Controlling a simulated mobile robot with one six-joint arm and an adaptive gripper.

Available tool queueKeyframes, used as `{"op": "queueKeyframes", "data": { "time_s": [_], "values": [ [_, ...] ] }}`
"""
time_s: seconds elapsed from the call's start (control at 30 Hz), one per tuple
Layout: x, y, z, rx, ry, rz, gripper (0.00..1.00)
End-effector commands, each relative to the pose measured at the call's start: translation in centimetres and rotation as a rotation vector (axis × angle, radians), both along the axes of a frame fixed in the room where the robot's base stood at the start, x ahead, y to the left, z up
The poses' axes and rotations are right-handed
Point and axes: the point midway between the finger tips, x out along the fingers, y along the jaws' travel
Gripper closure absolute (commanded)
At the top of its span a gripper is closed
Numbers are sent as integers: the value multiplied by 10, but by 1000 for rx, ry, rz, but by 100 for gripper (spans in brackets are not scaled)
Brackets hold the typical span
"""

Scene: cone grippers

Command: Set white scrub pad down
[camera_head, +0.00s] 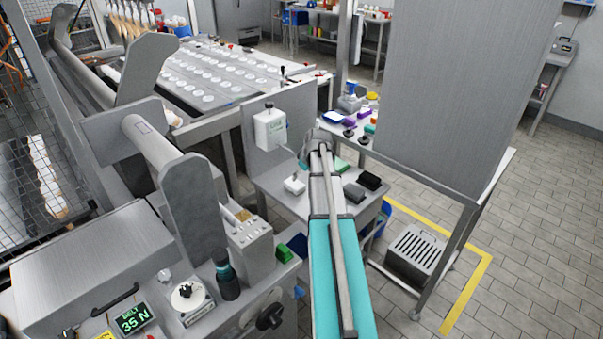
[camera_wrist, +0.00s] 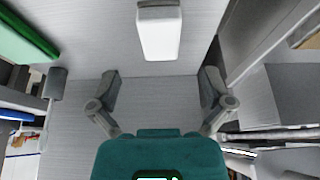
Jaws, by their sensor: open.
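The white scrub pad (camera_wrist: 160,35) lies on the grey metal table at the top middle of the wrist view, with a grey strip along its upper end. In the head view I take it to be the small white block (camera_head: 294,186) on the small table (camera_head: 275,186). My gripper (camera_wrist: 160,86) is open, its two fingers spread wide over bare metal. Nothing is between the fingers, and the pad is apart from them, beyond the fingertips. In the head view my arm hides much of the gripper.
A green pad (camera_wrist: 24,38) lies at the upper left of the wrist view. In the head view, dark blocks (camera_head: 369,181) sit right of my arm. A white wall-mounted box (camera_head: 270,130) stands behind the table. A tall grey panel (camera_head: 450,95) rises at the right.

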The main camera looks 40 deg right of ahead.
Motion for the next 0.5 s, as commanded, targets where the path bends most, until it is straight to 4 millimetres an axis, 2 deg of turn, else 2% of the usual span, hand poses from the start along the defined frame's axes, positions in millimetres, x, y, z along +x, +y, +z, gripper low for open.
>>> {"op": "queueKeyframes", "data": {
  "time_s": [0.03, 0.2, 0.5],
  "values": [
    [-3, 0, 9, 0, 0, 0, 0],
    [-8, 0, 23, 0, 0, 0, 0],
    [-16, -1, 39, 0, 0, -1, 0]
  ]
}}
